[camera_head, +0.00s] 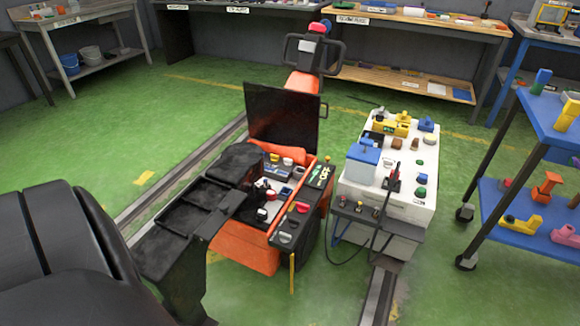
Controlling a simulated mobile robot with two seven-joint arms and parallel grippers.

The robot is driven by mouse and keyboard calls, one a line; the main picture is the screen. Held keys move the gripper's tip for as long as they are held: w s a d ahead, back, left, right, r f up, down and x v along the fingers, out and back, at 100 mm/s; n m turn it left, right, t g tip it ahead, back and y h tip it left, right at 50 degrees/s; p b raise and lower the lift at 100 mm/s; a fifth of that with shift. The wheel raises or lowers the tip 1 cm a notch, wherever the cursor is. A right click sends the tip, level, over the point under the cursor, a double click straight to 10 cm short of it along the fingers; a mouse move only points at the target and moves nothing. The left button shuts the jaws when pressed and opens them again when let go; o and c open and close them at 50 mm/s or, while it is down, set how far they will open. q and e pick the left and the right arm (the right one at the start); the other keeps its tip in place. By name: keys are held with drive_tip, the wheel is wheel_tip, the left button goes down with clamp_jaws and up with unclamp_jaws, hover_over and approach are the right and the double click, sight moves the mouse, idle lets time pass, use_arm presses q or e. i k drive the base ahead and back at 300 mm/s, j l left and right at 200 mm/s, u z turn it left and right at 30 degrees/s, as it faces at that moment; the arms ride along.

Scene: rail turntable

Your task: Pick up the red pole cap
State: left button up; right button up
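A small red cap (303,207) sits on the dark front ledge of an orange and black machine (246,255), right of the picture's middle. It looks like the red pole cap, but it is too small to be certain. Several small black, white and grey parts (264,205) lie in the machine's open compartment just left of it.
A white cart (413,205) with a blue box (363,160) and loose parts stands close right of the machine. A blue shelf trolley (545,228) is at the far right. A large black rounded form (60,250) fills the lower left. Green floor is free behind.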

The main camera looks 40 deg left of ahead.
sight(271, 197)
drive_tip(key=i+u, duration=0.25)
drive_tip(key=i, duration=0.45)
drive_tip(key=i+l+u, duration=0.25)
drive_tip(key=i, duration=0.5)
drive_tip(key=i+j+z, duration=0.1)
drive_tip(key=i+z, duration=0.25)
drive_tip(key=i+j+z, duration=0.15)
drive_tip(key=z, duration=0.2)
drive_tip(key=i+z, duration=0.1)
drive_tip(key=z, duration=6.7)
